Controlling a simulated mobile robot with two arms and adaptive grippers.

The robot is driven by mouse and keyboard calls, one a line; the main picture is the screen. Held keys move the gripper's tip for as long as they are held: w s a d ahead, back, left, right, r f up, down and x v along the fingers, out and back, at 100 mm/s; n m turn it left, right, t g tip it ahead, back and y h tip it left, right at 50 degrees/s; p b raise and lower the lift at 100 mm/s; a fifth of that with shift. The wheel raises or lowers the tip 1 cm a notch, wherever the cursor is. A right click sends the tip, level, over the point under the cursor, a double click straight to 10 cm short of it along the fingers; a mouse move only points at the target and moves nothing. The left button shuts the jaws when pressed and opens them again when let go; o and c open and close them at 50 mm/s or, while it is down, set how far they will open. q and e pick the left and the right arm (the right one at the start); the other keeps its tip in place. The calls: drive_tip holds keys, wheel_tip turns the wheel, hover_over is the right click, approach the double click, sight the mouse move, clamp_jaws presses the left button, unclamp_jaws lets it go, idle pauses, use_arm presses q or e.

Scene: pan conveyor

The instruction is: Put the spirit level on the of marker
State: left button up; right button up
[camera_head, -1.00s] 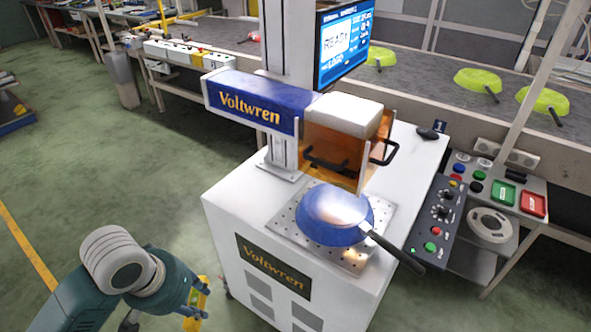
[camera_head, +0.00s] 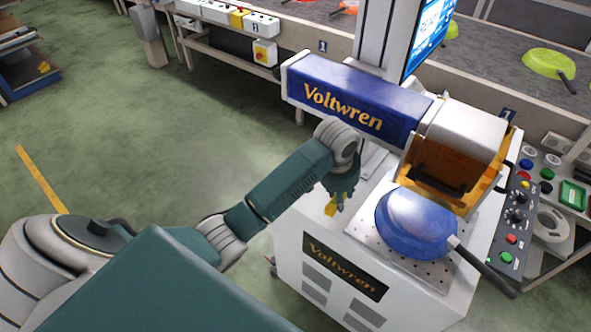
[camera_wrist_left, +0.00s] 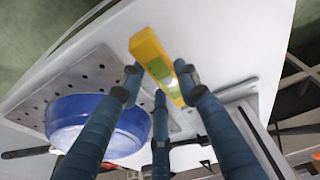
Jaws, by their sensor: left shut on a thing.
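The spirit level (camera_head: 330,208) is a small yellow bar with a green window, and it also shows in the left wrist view (camera_wrist_left: 152,58). My left gripper (camera_head: 341,200) is shut on it, with its dark fingers around the bar in the wrist view (camera_wrist_left: 160,85). The marker (camera_head: 312,232) is a white cabinet with a blue "Voltwren" head (camera_head: 345,98). The level is over the left part of its white top, beside the perforated plate (camera_head: 372,236). I cannot tell whether the level touches the top. My right gripper is out of view.
A blue pan (camera_head: 410,228) lies on the perforated plate, its dark handle (camera_head: 485,270) pointing to the lower right. The orange guard (camera_head: 440,178) hangs close above the pan. A control panel (camera_head: 515,215) stands to the right, and a conveyor (camera_head: 520,85) runs behind.

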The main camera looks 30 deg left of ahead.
use_arm(q)
drive_tip(key=shift+w+d+f+p, duration=0.3)
drive_tip(key=shift+w+d+p, duration=0.1)
drive_tip(key=shift+w, duration=0.3)
drive_tip(key=a, duration=0.4)
drive_tip(key=a+p, duration=0.1)
drive_tip(key=a, duration=0.3)
drive_tip(key=w+a+p, duration=0.1)
drive_tip(key=a, duration=0.3)
drive_tip(key=shift+a+f, duration=0.1)
drive_tip(key=shift+a, duration=0.2)
drive_tip(key=shift+w+a, duration=0.15)
drive_tip(key=shift+a, duration=0.4)
drive_tip(key=a+p, duration=0.1)
drive_tip(key=a, duration=0.3)
drive_tip(key=shift+w+a, duration=0.1)
drive_tip(key=shift+w, duration=0.05)
drive_tip(key=shift+f+p, duration=0.3)
drive_tip(key=shift+f, duration=0.5)
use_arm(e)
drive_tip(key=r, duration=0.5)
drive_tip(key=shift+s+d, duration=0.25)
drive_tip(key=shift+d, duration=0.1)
use_arm(q)
drive_tip(key=shift+f, duration=0.15)
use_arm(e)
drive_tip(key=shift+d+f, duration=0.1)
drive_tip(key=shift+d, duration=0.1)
